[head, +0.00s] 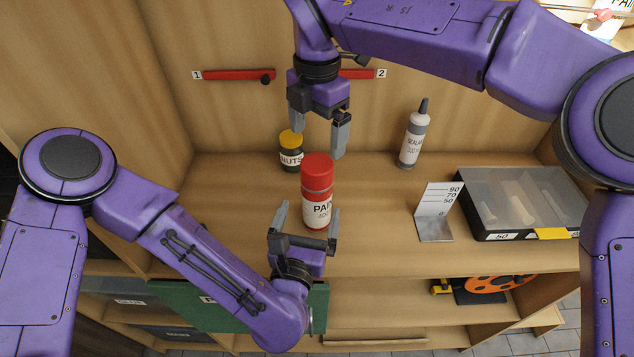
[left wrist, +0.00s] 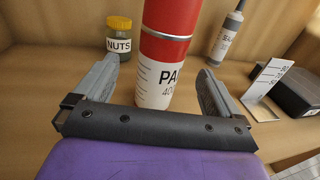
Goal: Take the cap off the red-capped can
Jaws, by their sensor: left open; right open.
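The paint can (head: 318,205) stands upright on the workbench, with its red cap (head: 317,170) on top and a white label. My left gripper (head: 306,215) is open, low at the near side of the can. In the left wrist view its fingers (left wrist: 153,88) point toward the can (left wrist: 163,70), one to each side, with gaps between them and the can. My right gripper (head: 318,135) is open and empty, pointing down above and just behind the cap. It appears apart from the cap.
A NUTS jar (head: 291,153) with a yellow lid stands behind left of the can. A sealant bottle (head: 413,137) stands behind right. A bent metal gauge plate (head: 436,212) and a clear-lidded case (head: 520,201) are at right. Red bars (head: 235,75) are on the back wall.

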